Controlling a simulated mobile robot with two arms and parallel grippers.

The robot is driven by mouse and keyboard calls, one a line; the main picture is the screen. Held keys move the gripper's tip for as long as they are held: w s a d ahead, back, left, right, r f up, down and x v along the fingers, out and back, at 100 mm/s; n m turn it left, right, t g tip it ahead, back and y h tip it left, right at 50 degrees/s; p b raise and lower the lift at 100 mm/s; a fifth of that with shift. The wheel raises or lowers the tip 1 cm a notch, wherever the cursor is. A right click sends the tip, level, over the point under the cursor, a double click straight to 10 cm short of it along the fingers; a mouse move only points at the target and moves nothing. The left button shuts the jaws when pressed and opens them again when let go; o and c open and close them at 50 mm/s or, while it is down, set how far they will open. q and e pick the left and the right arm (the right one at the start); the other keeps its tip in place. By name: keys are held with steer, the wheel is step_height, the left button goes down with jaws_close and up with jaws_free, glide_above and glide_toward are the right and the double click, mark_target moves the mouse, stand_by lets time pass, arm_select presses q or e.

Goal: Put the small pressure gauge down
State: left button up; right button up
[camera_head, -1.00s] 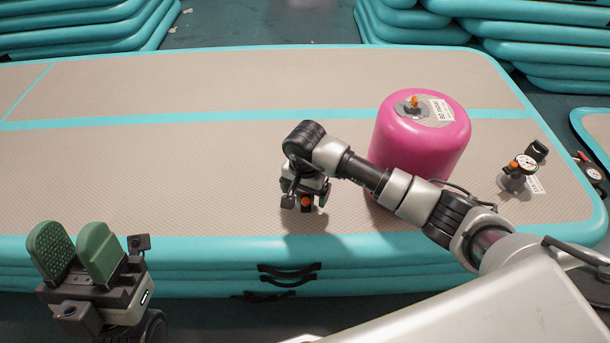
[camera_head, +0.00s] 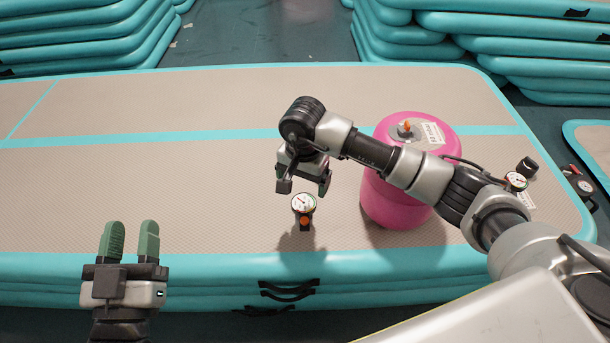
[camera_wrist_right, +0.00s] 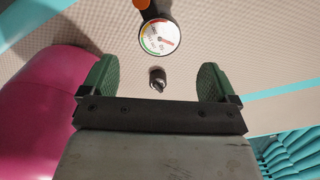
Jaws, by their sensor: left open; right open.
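The small pressure gauge (camera_head: 303,204) rests on the beige top of the inflatable track (camera_head: 200,190), near its front edge, with a round white dial and an orange part at its near end. My right gripper (camera_head: 304,188) is open, just above and behind the gauge and apart from it. In the right wrist view the gauge dial (camera_wrist_right: 159,37) lies beyond the open green fingertips (camera_wrist_right: 155,80), with a dark fitting between them. My left gripper (camera_head: 132,232) is open and empty in front of the track at the left.
A pink inflatable cylinder (camera_head: 395,205) stands right of the gauge, behind my right forearm. Another gauge (camera_head: 516,181) is at the track's right end. Stacked teal tracks (camera_head: 80,40) are at the back. The track's left half is clear.

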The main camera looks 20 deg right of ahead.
steer(key=s+a+r+m+g+y, duration=0.2)
steer(key=s+a+r+m+y, duration=0.2)
steer(key=s+a+y, duration=0.4)
steer(key=s+a+r+m+g+y, duration=0.2)
steer(key=s+a+r+m+y, duration=0.15)
steer(key=s+a+y, duration=0.6)
steer(key=w+d+r+m+t+y, duration=0.25)
steer(key=r+m+t, duration=0.4)
steer(key=m, duration=0.45)
steer(key=w+d+r+m+t+y, duration=0.15)
steer(key=r+m+t+y, duration=0.25)
steer(key=r+m+t, duration=0.5)
steer(key=d+f+m+t+h, duration=0.4)
steer(key=m+h, duration=0.5)
steer(key=m, duration=0.7)
steer(key=d+f+m+t+h, duration=0.4)
steer(key=d+m+h, duration=0.5)
steer(key=m, duration=0.8)
steer(key=shift+s+d+f+t+h, duration=0.15)
steer(key=shift+f+t+h, duration=0.2)
steer(key=shift+t, duration=0.3)
